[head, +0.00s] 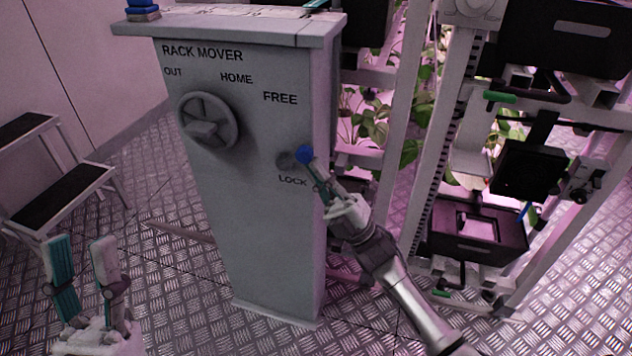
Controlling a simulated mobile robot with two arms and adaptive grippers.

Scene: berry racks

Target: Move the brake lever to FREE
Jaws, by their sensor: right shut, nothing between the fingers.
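The brake lever (304,154) has a blue knob and a dark round pivot on the front of the grey rack mover column. Its knob sits between the FREE label (280,98) above and the LOCK label (293,181) below, nearer to LOCK. My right gripper (316,172) is shut and empty, with its fingertips just below and at the knob. Whether they touch it I cannot tell. My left gripper (80,246) is open and empty at the lower left, well away from the column.
The rack mover column (250,230) also carries a handwheel (208,121) under the OUT and HOME labels. A step stool (65,195) stands at the left. Plant racks (440,140) with dark crates stand close behind and right. Metal floor is clear in front.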

